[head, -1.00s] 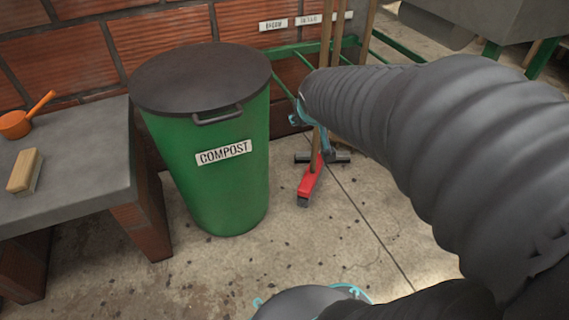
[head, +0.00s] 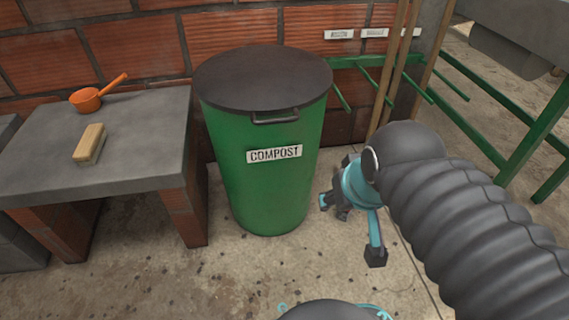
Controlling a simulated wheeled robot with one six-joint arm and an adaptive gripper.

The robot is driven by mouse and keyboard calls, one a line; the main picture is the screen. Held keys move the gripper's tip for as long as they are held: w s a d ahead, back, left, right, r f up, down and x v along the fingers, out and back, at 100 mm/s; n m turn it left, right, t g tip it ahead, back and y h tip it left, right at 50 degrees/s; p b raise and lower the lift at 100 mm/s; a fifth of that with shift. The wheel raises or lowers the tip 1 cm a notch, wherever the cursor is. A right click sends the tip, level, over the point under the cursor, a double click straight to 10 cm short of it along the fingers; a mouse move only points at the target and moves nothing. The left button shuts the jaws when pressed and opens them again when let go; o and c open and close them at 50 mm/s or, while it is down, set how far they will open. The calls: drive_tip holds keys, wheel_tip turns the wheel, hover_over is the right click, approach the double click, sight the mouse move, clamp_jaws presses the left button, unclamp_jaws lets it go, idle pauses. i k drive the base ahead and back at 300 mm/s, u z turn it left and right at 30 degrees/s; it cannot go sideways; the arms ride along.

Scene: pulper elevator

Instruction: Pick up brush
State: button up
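The brush (head: 90,143), a tan wooden block with pale bristles underneath, lies on the grey top of the brick bench (head: 130,160) at the left. My gripper (head: 352,232), teal with dark finger pads, is to the right of the green compost bin, well apart from the brush. Its fingers are spread and nothing shows between them. The bin stands between my gripper and the bench in the picture.
An orange dipper (head: 88,99) lies behind the brush on the bench. The green compost bin (head: 265,190) with a dark lid stands right of the bench. A green rack (head: 440,100) with wooden poles (head: 392,75) is at the right. Floor before the bin is clear.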

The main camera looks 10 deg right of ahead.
sight(87, 153)
drive_tip(key=u, duration=1.4)
